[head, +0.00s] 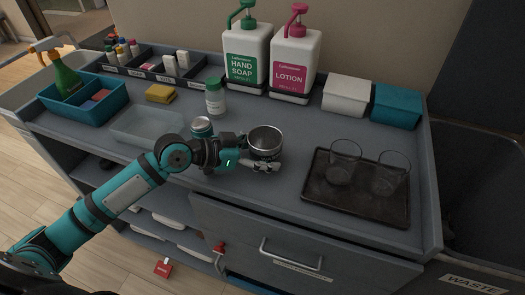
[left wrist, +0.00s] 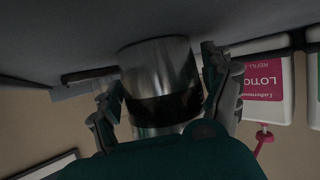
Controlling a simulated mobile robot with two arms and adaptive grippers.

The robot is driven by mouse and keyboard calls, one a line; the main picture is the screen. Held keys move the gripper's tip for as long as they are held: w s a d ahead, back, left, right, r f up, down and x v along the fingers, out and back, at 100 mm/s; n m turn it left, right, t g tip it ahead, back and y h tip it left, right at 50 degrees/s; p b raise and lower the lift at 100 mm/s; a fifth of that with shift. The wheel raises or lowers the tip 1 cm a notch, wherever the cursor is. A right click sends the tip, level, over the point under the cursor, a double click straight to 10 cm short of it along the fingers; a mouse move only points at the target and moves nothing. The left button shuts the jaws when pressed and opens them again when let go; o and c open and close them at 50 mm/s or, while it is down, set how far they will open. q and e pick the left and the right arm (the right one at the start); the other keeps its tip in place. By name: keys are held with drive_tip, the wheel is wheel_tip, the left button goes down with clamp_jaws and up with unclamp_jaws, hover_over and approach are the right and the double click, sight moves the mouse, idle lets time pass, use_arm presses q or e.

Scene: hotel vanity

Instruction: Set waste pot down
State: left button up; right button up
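The waste pot (head: 265,139) is a round, open-topped metal pot with a dark band, upright over the front middle of the grey counter. My left gripper (head: 264,165) reaches it from the left, with its fingers around the pot's sides. In the left wrist view, the pot (left wrist: 160,80) sits between the two fingers of my left gripper (left wrist: 165,88), which appear closed against its wall. Its base is at or very near the counter; I cannot tell whether it touches. My right gripper is in neither view.
A dark tray (head: 320,208) with two glasses lies to the right. Soap (head: 247,60) and lotion (head: 295,60) dispensers stand behind. Bare counter lies in front.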

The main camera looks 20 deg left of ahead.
use_arm(q)
drive_tip(key=shift+r, duration=0.1)
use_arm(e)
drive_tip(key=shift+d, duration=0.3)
use_arm(q)
drive_tip(key=shift+a+r, duration=0.1)
drive_tip(key=b+v, duration=0.1)
drive_tip(key=v, duration=0.5)
drive_tip(key=shift+s+a+b, duration=0.15)
drive_tip(key=shift+b, duration=0.25)
drive_tip(key=shift+s+a+r, duration=0.25)
drive_tip(key=shift+s+r, duration=0.05)
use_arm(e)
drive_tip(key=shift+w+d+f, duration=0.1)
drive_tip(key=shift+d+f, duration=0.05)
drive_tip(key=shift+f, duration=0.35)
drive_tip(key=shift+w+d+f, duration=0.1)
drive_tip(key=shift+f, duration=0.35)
